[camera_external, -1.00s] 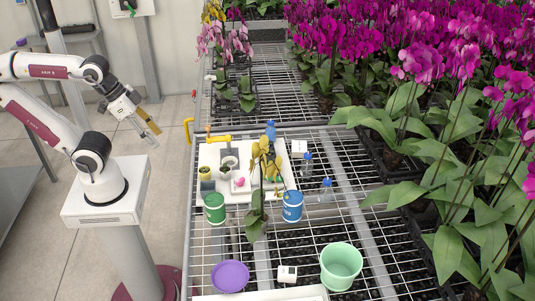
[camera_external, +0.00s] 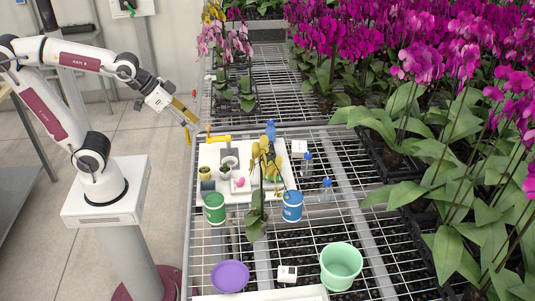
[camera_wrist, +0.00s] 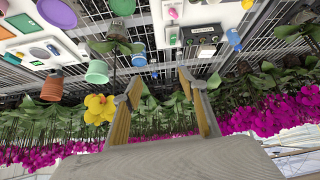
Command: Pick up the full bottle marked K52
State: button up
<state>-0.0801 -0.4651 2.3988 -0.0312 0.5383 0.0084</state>
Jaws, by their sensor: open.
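Two small clear bottles with blue caps stand on the wire bench in the external view, right of the white tray. One bottle (camera_external: 308,167) is farther back, and the other bottle (camera_external: 327,191) is nearer the front. Their labels and fill levels are too small to read, so I cannot tell which is K52. My gripper (camera_external: 191,117) is beyond the bench's left edge, far left of both bottles. Its two fingers also show spread apart in the wrist view (camera_wrist: 165,94), with nothing between them.
A white tray (camera_external: 213,156) holds small pots and tools. Around it stand a green cup (camera_external: 214,209), a blue cup (camera_external: 292,207), a yellow orchid (camera_external: 264,158), a purple dish (camera_external: 230,276) and a mint pot (camera_external: 341,266). Dense magenta orchids (camera_external: 430,60) crowd the right side.

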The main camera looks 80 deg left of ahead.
jog(key=w+a+f+n+t+y, duration=0.2)
jog(key=w+a, duration=0.6)
jog(key=w, duration=0.5)
jog(key=w+a+f+n+t+y, duration=0.1)
jog(key=w+a+f+t, duration=0.1)
jog(key=w+a, duration=0.8)
jog(key=w+a+f+n+t+y, duration=0.1)
jog(key=w+a+f+y, duration=0.1)
jog(key=a+f, duration=0.6)
jog(key=w+a+f+n+t+y, duration=0.1)
jog(key=w+a+f+n+y, duration=0.1)
jog(key=a+f+y, duration=0.3)
jog(key=w+a+f, duration=0.1)
jog(key=a+f, duration=0.2)
jog(key=a, duration=0.2)
jog(key=shift+a+n+t+y, duration=0.15)
jog(key=shift+n+t+y, duration=0.15)
jog(key=shift+f, duration=0.15)
jog(key=shift+w+f, duration=0.1)
jog(key=shift+f, duration=1)
jog(key=shift+f, duration=0.1)
